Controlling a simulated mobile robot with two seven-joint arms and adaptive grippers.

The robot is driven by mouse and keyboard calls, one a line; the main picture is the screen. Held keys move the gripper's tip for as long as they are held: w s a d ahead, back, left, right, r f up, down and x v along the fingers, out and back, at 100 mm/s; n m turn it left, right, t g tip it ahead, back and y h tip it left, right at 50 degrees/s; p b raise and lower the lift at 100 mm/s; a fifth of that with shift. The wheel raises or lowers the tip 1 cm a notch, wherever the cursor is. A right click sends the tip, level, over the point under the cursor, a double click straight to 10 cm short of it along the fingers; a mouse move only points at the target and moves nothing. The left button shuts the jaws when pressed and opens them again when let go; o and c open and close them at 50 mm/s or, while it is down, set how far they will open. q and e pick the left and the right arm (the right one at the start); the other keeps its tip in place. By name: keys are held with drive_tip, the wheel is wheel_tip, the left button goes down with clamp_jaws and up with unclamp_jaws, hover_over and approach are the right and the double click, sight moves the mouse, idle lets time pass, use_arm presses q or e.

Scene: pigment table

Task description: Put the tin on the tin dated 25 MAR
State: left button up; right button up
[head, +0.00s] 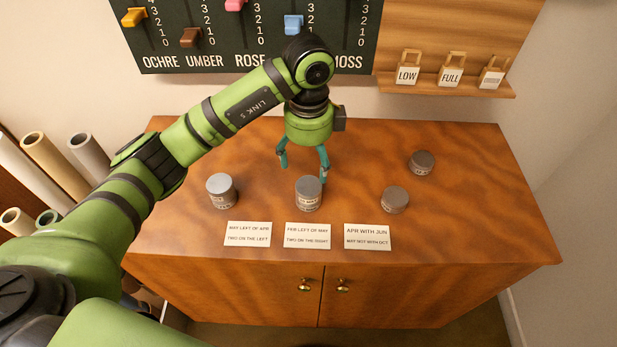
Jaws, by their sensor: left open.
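Several grey tins stand on the wooden cabinet top (460,215). One tin (221,191) is at the left, one (308,194) in the middle, one (395,200) right of the middle, and one (421,163) farther back at the right. The left and middle tins look taller than the two at the right. The tins bear small pale labels, too small to read, so I cannot tell which is dated 25 MAR. My left gripper (304,165) points down with teal fingers apart, empty, just behind the middle tin. My right gripper is out of view.
Three white cards (248,234) (307,235) (367,237) lie along the front edge, with clues about months. A dark board (215,62) with coloured sliders and a wooden shelf (446,92) with small tagged bags are on the wall behind. Paper rolls (52,160) stand at the left.

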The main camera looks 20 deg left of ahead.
use_arm(q)
drive_tip(key=shift+r, duration=1.65)
